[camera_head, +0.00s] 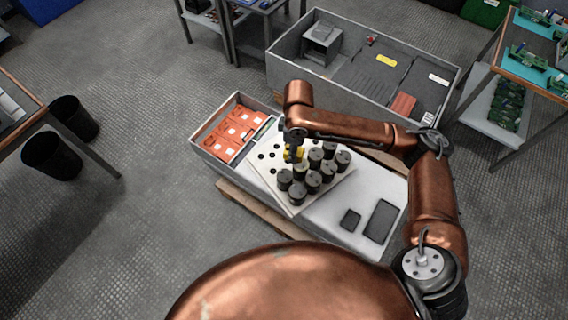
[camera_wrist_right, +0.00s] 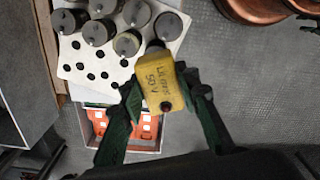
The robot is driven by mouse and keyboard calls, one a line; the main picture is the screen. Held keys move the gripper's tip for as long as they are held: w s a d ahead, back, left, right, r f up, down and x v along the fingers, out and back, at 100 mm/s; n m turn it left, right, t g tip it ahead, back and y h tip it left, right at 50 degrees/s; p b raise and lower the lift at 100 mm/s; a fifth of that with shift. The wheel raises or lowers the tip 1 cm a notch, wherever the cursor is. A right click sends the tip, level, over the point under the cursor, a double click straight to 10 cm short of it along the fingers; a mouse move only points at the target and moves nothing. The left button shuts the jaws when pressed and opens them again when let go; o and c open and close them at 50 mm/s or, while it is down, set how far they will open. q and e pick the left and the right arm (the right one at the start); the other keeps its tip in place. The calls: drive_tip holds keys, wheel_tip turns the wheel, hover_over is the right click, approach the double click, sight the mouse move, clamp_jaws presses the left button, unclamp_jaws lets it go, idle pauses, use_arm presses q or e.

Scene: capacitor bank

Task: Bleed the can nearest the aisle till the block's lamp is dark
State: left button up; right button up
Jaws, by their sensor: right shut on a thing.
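My right gripper (camera_head: 291,152) is shut on a yellow block (camera_wrist_right: 160,82); the block shows only as a small yellow patch in the head view (camera_head: 293,155). Black lettering and a small dark reddish lamp (camera_wrist_right: 166,106) are on its face; I see no clear glow. Several dark cans (camera_head: 298,193) stand upright on a pale board with holes (camera_head: 268,176). In the wrist view, one can (camera_wrist_right: 168,27) stands just beyond the block's far end. I cannot tell whether the block touches it. My left gripper is not in view.
An open grey bin holds orange parts (camera_head: 232,136) left of the board. A larger grey cabinet (camera_head: 375,75) lies behind. Two dark flat pads (camera_head: 381,221) rest on the pale surface at right. Black bins (camera_head: 52,156) stand at far left; open floor lies between.

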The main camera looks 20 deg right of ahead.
drive_tip(key=w+f+n, duration=0.1)
drive_tip(key=f+n, duration=0.4)
drive_tip(key=n, duration=0.4)
drive_tip(key=w+a+f+n+p, duration=0.1)
drive_tip(key=f+n, duration=0.4)
drive_tip(key=n, duration=0.4)
drive_tip(key=w+a+f+n+p, duration=0.1)
drive_tip(key=f+n, duration=0.4)
drive_tip(key=n, duration=0.5)
drive_tip(key=shift+w+f, duration=0.1)
drive_tip(key=shift+w, duration=0.4)
use_arm(q)
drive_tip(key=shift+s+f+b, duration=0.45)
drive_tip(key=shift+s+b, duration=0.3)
drive_tip(key=shift+b, duration=0.85)
use_arm(e)
drive_tip(key=shift+f, duration=2.1)
drive_tip(key=shift+r, duration=0.1)
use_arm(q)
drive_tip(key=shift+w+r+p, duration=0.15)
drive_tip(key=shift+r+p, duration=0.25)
use_arm(e)
drive_tip(key=shift+w+a, duration=0.1)
drive_tip(key=shift+w, duration=0.05)
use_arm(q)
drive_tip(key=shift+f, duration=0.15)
use_arm(e)
drive_tip(key=shift+f, duration=0.8)
drive_tip(key=o, duration=1.3)
